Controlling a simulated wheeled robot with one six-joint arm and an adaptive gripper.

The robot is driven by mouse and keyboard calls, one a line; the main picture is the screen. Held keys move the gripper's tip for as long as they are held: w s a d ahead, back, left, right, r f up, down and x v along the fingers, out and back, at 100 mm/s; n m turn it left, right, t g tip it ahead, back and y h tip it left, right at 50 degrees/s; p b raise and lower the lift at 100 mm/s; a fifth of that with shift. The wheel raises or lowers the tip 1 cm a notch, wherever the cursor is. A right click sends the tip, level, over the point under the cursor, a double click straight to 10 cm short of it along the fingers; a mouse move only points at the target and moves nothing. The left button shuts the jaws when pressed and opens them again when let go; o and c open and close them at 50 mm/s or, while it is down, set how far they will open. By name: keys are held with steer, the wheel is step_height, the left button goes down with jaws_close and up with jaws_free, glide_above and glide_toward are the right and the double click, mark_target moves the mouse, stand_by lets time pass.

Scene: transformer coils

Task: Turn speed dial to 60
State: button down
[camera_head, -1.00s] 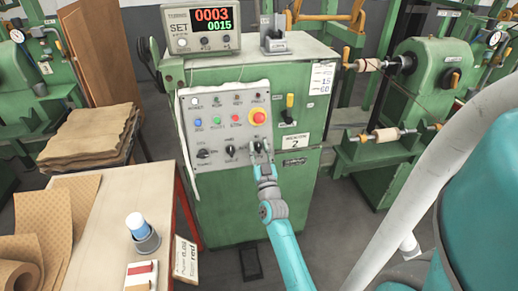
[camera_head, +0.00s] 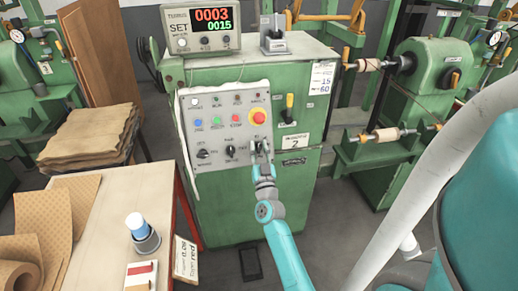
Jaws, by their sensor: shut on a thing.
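The green control cabinet (camera_head: 240,215) stands in the middle, with a grey panel (camera_head: 190,133) on its front. Three dark knobs run along the panel's lower row: a left knob (camera_head: 203,154), a middle knob (camera_head: 230,150), and a right one under my gripper. My gripper (camera_head: 259,148) is at this right knob, which I take to be the speed dial, and is shut on it. The fingers hide most of the dial, so its pointer and setting cannot be read. The scale marks are too small to read.
A red emergency button (camera_head: 258,117) sits just above my gripper, and a yellow-handled lever (camera_head: 289,103) to its right. A display (camera_head: 201,29) reads 0003 and 0015. A white card (camera_head: 322,77) shows 15 and 60. A table (camera_head: 85,230) stands at left.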

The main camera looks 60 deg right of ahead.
steer(key=shift+m+g+h, duration=0.8)
steer(key=shift+m+g, duration=0.5)
steer(key=shift+m, duration=0.6)
steer(key=m+g, duration=0.3)
steer(key=shift+m+h, duration=0.4)
steer(key=shift+m+g, duration=2.2)
steer(key=shift+m, duration=0.3)
steer(key=shift+s+m, duration=0.1)
steer(key=shift+m, duration=0.2)
steer(key=c, duration=1.2)
jaws_free()
steer(key=shift+a+f, duration=0.1)
steer(key=v, duration=1.1)
steer(key=shift+a, duration=0.4)
